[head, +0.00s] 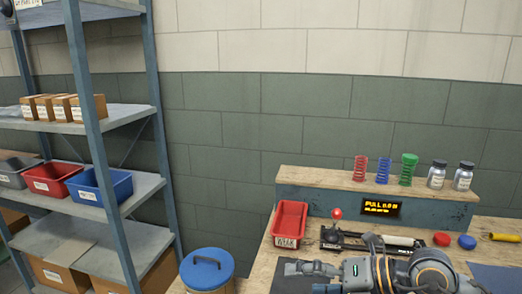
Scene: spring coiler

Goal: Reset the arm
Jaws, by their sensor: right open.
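The spring coiler (352,243) sits on the wooden bench as a dark bar device with a pale roller. A lever with a red knob (337,213) stands upright at its left end. My right gripper (302,278) is open and seems empty, low in the head view. It points left, in front of the coiler and apart from the red knob. My right arm covers part of the coiler's front. A small display (380,208) behind the coiler shows yellow text that seems to read "PULL 0.0". My left gripper is out of view.
A red bin (289,224) stands left of the coiler. Red, blue and green springs (383,170) and two jars (437,175) stand on the raised shelf. Red and blue caps (442,239) lie to the right. A blue-lidded drum (207,269) and a shelving rack (84,130) stand left.

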